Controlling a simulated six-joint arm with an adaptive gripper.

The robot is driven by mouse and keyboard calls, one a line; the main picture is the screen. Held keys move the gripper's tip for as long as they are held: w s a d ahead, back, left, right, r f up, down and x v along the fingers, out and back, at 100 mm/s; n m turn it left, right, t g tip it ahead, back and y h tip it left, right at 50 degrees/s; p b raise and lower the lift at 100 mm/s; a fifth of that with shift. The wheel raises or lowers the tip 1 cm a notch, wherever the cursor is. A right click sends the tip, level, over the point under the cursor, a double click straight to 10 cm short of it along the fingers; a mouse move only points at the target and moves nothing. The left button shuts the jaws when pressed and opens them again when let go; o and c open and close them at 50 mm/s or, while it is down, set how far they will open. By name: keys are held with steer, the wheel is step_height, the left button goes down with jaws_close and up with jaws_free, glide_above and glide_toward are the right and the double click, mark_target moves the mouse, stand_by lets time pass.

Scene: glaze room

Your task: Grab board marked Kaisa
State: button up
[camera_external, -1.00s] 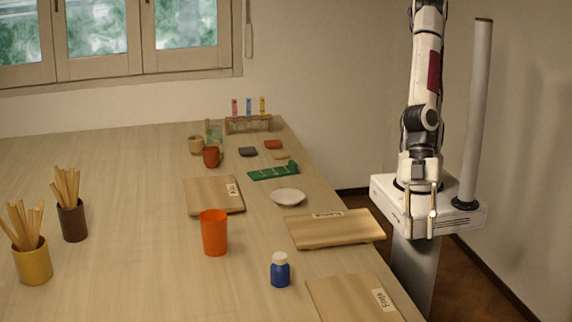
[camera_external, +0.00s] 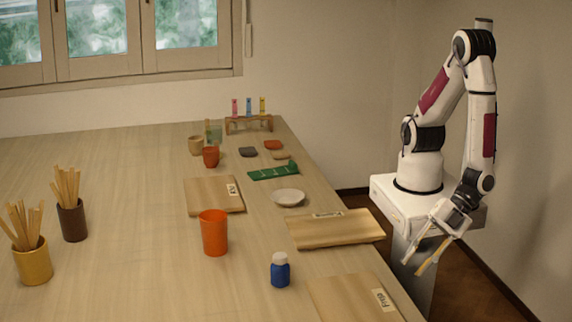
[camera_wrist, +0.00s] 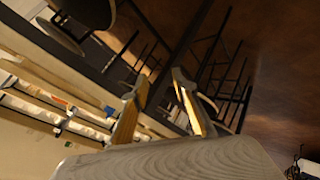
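Three wooden boards with white name labels lie on the table. The back board (camera_external: 208,196) has a short label too small to read surely. The middle board (camera_external: 335,231) has a longer label seen edge-on and unreadable. The front board (camera_external: 345,297) has a label that seems to read "Freja" or similar. I cannot tell for certain which one is marked Kaisa. My gripper (camera_external: 412,266) is open and empty, off the table's right edge, pointing down and left. In the wrist view my gripper's two fingers (camera_wrist: 158,82) are apart with nothing between them; no board is identifiable there.
An orange cup (camera_external: 214,234) and a blue bottle (camera_external: 280,271) stand between the boards. A white dish (camera_external: 288,198) and a green tray (camera_external: 273,172) sit behind the middle board. The table's left centre is clear.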

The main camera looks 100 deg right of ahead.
steer(key=s+d+r+n+t+h, duration=0.2)
steer(key=d+r+n+t, duration=0.2)
steer(key=d+r+t, duration=0.4)
steer(key=shift+d+t+h, duration=0.25)
steer(key=shift+t+h, duration=0.15)
steer(key=shift+r, duration=0.1)
steer(key=w, duration=0.9)
steer(key=shift+w, duration=0.4)
stand_by(0.3)
jaws_close()
